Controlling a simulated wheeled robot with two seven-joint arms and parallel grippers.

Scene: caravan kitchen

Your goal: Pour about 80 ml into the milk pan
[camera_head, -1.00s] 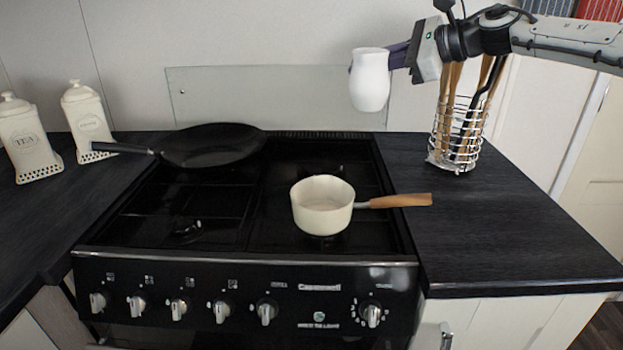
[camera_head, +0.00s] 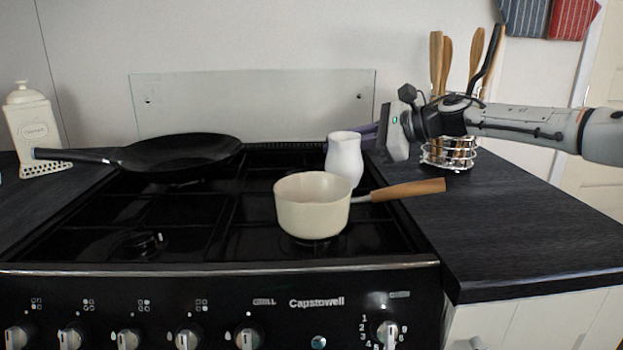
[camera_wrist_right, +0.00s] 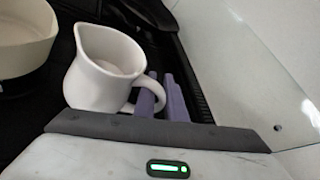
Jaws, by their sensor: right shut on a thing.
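The cream milk pan (camera_head: 312,210) with a wooden handle (camera_head: 408,190) sits on the front right burner of the black hob. A white jug (camera_head: 344,160) is upright just behind the pan's right side, in front of my right gripper (camera_head: 366,137). In the right wrist view the jug (camera_wrist_right: 104,72) shows its spout and its handle, with the purple fingers (camera_wrist_right: 165,97) of my right gripper shut at the handle. The milk pan (camera_wrist_right: 24,36) is at the left edge there. The jug's contents cannot be made out. My left gripper is not in view.
A black frying pan (camera_head: 183,153) is on the back left burner, its handle pointing left. A wire utensil holder (camera_head: 450,153) stands behind my right arm. A glass splashback (camera_head: 250,105) is behind the hob. A white canister (camera_head: 36,125) stands at the left. The right worktop (camera_head: 520,225) is clear in front.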

